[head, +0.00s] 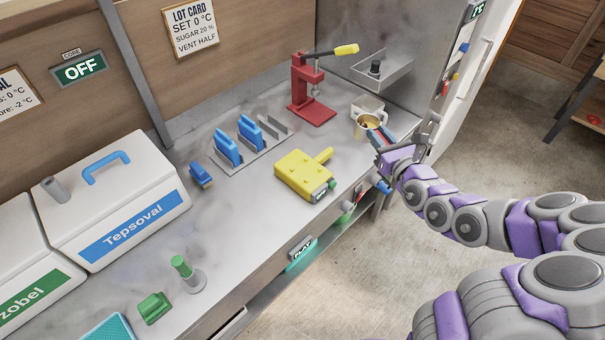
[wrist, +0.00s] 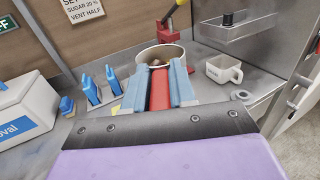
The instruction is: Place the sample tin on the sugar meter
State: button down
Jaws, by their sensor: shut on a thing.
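The sample tin (head: 366,121) is a round, pale metal pot with brown contents. In the wrist view the tin (wrist: 146,56) is beyond the fingertips, with a red handle-like strip (wrist: 160,92) between the blue fingers. My gripper (head: 381,137) is shut on this tin, near the right end of the counter; whether the tin touches the counter I cannot tell. A yellow device (head: 300,174) with a small display at its front end looks like the sugar meter. It lies on the counter, left of and nearer than my gripper, with nothing on top.
A red lever press (head: 310,105) stands behind the meter. A white cup (wrist: 221,70) is right of the tin. A rack (head: 255,145) holds blue pieces, and a white Tepsoval crate (head: 110,205) is at left. Counter between meter and tin is clear.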

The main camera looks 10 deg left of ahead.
jog(key=s+a+f+n+g+y, duration=0.2)
jog(key=s+a+f+y, duration=0.1)
jog(key=s+f, duration=0.3)
jog(key=s+a+f+n+g+y, duration=0.3)
jog(key=f, duration=0.6)
jog(key=b, duration=0.2)
send_over(319, 180)
jog(key=shift+s+f, duration=0.15)
jog(key=shift+f, duration=0.45)
notch_tip(319, 180, down, 4)
jog(key=shift+r+b, duration=0.2)
jog(key=shift+b, duration=0.35)
jog(key=shift+r, duration=0.1)
jog(key=c, duration=0.9)
grip_release()
